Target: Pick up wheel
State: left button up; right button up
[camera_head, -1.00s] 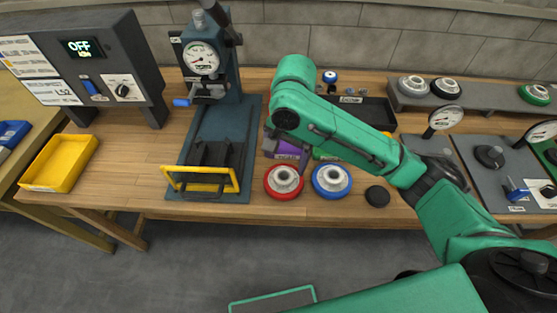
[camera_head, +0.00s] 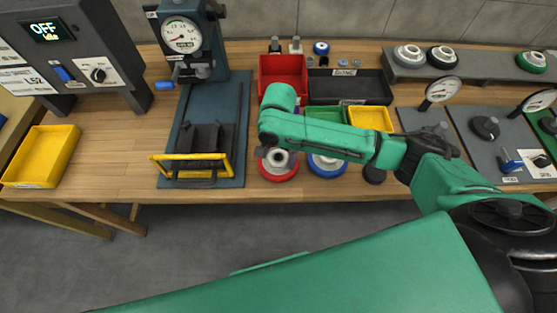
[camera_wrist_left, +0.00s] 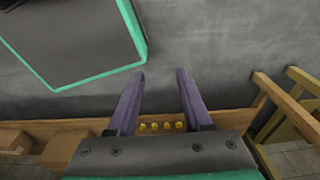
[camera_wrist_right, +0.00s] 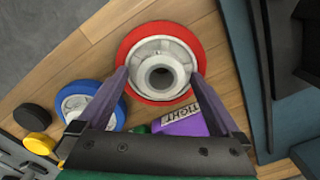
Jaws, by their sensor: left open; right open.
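A red-rimmed wheel (camera_head: 279,168) with a pale metal hub lies at the bench's front edge, partly hidden by my right arm. It fills the upper middle of the right wrist view (camera_wrist_right: 160,88), hub opening facing up. My right gripper (camera_wrist_right: 158,78) is open and empty, its fingertips on either side of the hub; I cannot tell whether they touch it. In the head view the arm mostly hides this gripper. A blue-rimmed wheel (camera_head: 326,168) lies beside the red one, to its right. My left gripper (camera_wrist_left: 161,78) is open and empty over the grey floor, away from the wheels.
A purple bin (camera_wrist_right: 180,124) labelled TIGHT sits by the red wheel. Red (camera_head: 283,70), black (camera_head: 350,87) and yellow (camera_head: 371,117) bins stand behind. A press with a yellow handle (camera_head: 190,158) is to the left. More wheels sit on a grey rack (camera_head: 490,72).

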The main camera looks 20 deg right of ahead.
jog(key=shift+w, duration=0.1)
grip_shut()
